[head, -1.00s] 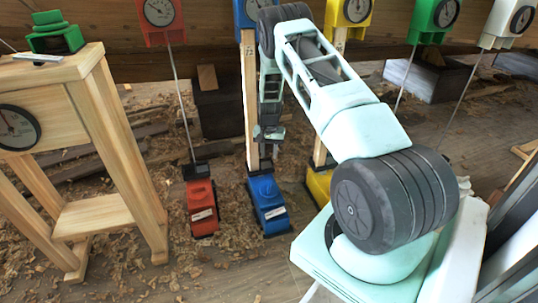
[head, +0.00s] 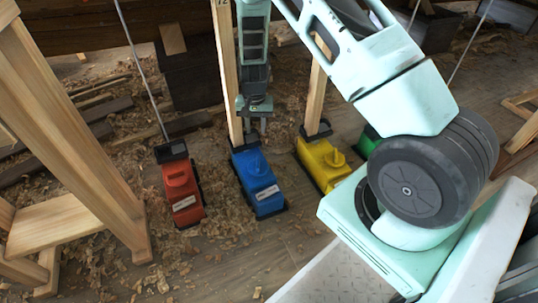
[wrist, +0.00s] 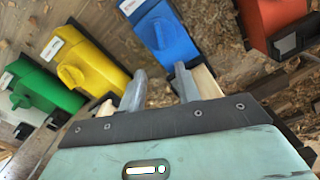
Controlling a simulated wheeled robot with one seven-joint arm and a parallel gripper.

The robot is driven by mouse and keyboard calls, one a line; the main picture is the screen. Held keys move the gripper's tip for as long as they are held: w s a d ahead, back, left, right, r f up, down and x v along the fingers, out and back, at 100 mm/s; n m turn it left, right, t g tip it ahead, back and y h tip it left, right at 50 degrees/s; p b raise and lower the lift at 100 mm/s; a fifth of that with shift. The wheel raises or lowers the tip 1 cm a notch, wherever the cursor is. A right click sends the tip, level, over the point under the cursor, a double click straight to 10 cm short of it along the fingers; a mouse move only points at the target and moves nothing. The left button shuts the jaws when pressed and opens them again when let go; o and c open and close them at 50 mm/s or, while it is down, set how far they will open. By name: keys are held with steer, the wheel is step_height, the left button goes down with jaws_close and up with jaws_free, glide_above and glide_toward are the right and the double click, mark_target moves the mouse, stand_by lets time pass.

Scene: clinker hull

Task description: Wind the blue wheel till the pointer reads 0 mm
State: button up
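The blue box (head: 262,190) stands on the floor between the red and yellow ones, with a wooden post at its back and a white label on top. Its blue wheel (head: 256,166) is a raised knob on top. In the wrist view, the blue box (wrist: 172,42) is beyond my fingers, with the wheel (wrist: 158,32) facing me. My gripper (head: 255,122) hangs above the back of the blue box, apart from the wheel. In the wrist view, my gripper (wrist: 160,88) has its two fingers spread with nothing between them. The dial and its pointer are out of view.
A red box (head: 180,190) stands left, a yellow box (head: 322,163) right, and a green box (head: 370,143) beyond it. A wooden stand (head: 75,130) is at the left. Thin rods and posts rise behind the boxes. The shavings-strewn floor in front is clear.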

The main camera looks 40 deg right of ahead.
mark_target(258, 162)
step_height(258, 162, down, 17)
steer(key=b, duration=0.8)
steer(key=shift+f, duration=0.1)
jaws_close()
